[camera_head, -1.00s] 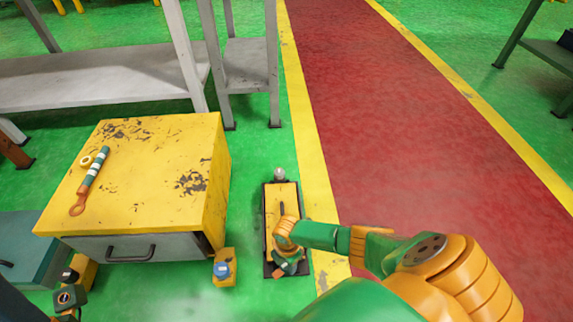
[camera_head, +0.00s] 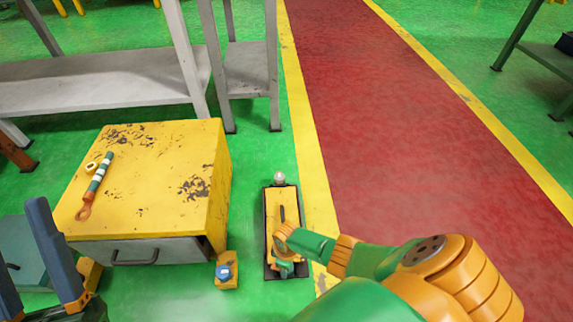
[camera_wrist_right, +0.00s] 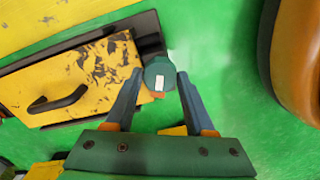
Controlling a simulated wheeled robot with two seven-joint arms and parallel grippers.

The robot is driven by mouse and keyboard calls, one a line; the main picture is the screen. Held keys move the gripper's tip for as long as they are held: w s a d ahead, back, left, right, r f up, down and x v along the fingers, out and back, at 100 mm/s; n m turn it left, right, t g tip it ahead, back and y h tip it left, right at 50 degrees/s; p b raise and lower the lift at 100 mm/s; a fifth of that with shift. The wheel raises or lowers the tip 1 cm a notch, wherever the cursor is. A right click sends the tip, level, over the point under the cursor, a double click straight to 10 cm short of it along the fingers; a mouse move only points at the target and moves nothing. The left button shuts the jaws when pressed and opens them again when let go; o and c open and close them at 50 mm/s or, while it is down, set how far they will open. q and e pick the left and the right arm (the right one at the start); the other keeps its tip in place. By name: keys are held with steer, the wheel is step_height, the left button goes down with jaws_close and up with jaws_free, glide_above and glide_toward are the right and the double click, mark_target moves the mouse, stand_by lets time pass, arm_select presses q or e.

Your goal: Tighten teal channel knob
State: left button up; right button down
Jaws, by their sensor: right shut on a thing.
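The teal knob (camera_wrist_right: 159,70), with a white mark on its face, is between the fingertips of my right gripper (camera_wrist_right: 159,82) in the right wrist view. The fingers press on its two sides. It sits at the end of a yellow unit (camera_wrist_right: 95,75) on a black base, which shows in the head view (camera_head: 270,215). There my right wrist covers the near end of the unit, and the fingertips are hidden. My left gripper (camera_head: 38,265) is at the lower left of the head view, its dark blue fingers apart and nothing seen between them.
A chipped yellow cabinet (camera_head: 150,185) stands left of the unit, with a striped tool (camera_head: 95,185) on top. A small yellow block with a blue knob (camera_head: 223,271) is on the green floor. Grey shelving (camera_head: 95,82) is behind. The red walkway (camera_head: 410,130) is clear.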

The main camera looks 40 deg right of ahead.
steer(key=m, duration=0.5)
steer(key=shift+m+p, duration=0.3)
steer(key=m, duration=0.3)
steer(key=shift+m, duration=0.3)
arm_select(q)
steer(key=w+f+n+g+y, duration=0.1)
steer(key=w+f+g+y, duration=0.2)
steer(key=w+f+g, duration=0.1)
steer(key=shift+w+f, duration=0.55)
steer(key=shift+f, duration=0.65)
arm_select(e)
steer(key=shift+m, duration=1.7)
steer(key=shift+c, duration=1.4)
jaws_free()
steer(key=shift+r, duration=0.1)
